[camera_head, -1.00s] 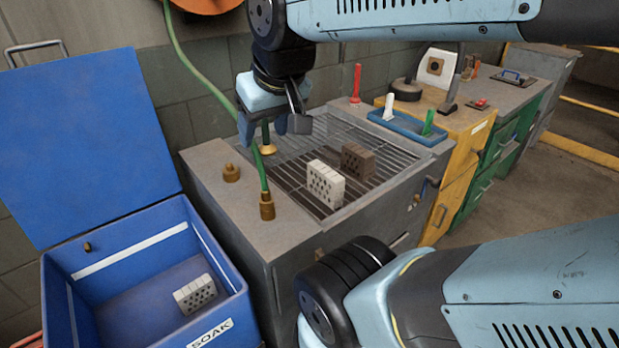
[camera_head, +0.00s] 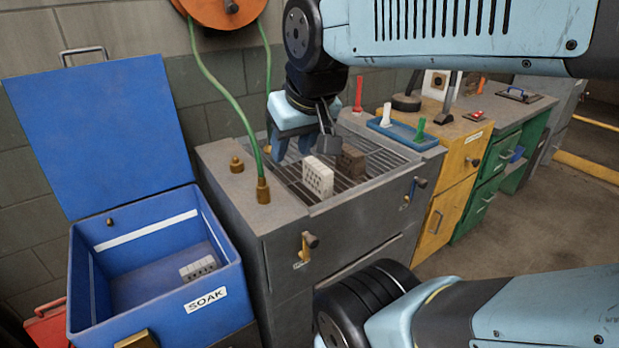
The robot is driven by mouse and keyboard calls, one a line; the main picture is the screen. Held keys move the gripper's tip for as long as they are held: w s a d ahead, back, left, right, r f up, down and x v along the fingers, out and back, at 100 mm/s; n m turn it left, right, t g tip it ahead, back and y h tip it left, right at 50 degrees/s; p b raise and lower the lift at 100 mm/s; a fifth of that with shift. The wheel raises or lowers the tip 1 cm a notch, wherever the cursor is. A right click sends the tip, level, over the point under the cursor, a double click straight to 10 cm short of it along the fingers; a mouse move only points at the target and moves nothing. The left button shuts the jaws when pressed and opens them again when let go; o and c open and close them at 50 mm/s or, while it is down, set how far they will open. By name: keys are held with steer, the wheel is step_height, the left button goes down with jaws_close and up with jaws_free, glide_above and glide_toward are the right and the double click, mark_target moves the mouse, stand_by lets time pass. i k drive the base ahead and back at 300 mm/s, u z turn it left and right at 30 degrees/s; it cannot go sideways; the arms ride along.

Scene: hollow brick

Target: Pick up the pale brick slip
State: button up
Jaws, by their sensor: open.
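A pale brick slip with several holes (camera_head: 318,178) stands on the slatted grate of the grey bench, toward its near side. A dark brown brick (camera_head: 350,161) stands on the grate just behind it to the right. Another pale holed brick (camera_head: 198,268) lies inside the blue SOAK box. My gripper (camera_head: 293,152) is open and points down over the grate, behind and to the left of the pale slip. It looks empty and apart from the slip, though its fingertips are partly hard to make out.
The blue box (camera_head: 222,317) stands open at left, lid (camera_head: 100,135) raised. A green hose (camera_head: 233,112) runs to a brass fitting (camera_head: 262,191) on the bench. A blue tray (camera_head: 405,131) with upright handles sits at the grate's right.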

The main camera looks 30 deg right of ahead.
mark_target(316, 176)
steer(key=u, duration=0.9)
steer(key=i, duration=0.1)
steer(key=z, duration=2.95)
steer(key=k, duration=1.1)
steer(key=u, duration=1.5)
steer(key=i, duration=1)
steer(key=u, duration=0.05)
